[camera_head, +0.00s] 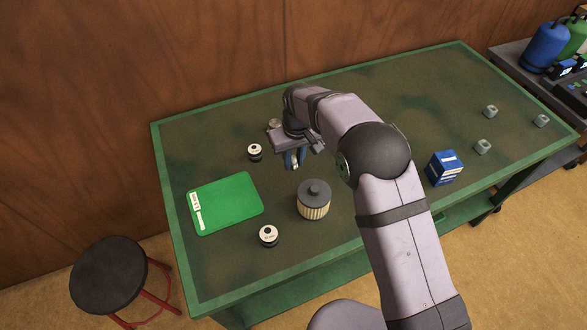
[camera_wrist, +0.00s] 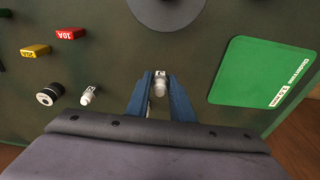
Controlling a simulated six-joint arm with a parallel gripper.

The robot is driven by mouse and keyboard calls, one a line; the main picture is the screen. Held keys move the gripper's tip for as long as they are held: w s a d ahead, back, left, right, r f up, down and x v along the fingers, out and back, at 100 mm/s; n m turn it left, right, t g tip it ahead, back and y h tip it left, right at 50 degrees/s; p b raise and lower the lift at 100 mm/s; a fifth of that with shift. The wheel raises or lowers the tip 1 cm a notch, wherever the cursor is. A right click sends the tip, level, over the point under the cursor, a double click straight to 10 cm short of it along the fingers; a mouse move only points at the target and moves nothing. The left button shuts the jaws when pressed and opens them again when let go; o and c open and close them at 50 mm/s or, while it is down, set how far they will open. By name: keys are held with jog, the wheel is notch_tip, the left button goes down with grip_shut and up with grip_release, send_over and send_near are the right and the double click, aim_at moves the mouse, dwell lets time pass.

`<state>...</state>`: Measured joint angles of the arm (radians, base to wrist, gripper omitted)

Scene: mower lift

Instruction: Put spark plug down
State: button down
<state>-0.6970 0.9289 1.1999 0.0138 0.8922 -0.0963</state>
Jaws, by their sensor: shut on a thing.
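My gripper (camera_head: 294,162) hangs over the green-framed workbench (camera_head: 165,170), above and behind the ribbed filter with a dark cap. In the wrist view my gripper (camera_wrist: 160,88) has its blue fingers shut on a small pale metal spark plug (camera_wrist: 160,84). The plug's lower end is hard to make out, and I cannot tell its exact height above the bench. A second small white plug-like piece (camera_wrist: 88,96) lies on the bench to the left in the wrist view. The green mat (camera_head: 225,203) with a white label lies left of the gripper; it also shows in the wrist view (camera_wrist: 262,72).
The filter (camera_head: 314,200) stands in front of my gripper. Red (camera_wrist: 70,33) and yellow (camera_wrist: 35,50) fuses lie on the bench. A blue box (camera_head: 443,168) and grey blocks (camera_head: 483,146) are at right.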

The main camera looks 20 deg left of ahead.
jog(key=shift+r+b, duration=0.55)
jog(key=shift+r, duration=2.25)
jog(key=shift+a, duration=0.1)
jog(key=s+a+r+n, duration=0.2)
jog(key=s+a+n, duration=0.1)
jog(key=s+a, duration=0.7)
jog(key=n, duration=0.3)
send_over(229, 218)
jog(key=shift+f, duration=0.55)
jog(key=shift+g, duration=0.3)
jog(key=shift+s+d+f+p, duration=0.1)
jog(key=shift+f+p, duration=0.35)
jog(key=shift+f, duration=2.05)
jog(key=shift+d+f+p, duration=0.1)
jog(key=shift+f+p, duration=0.3)
jog(key=shift+f, duration=2.1)
jog(key=shift+f, duration=0.1)
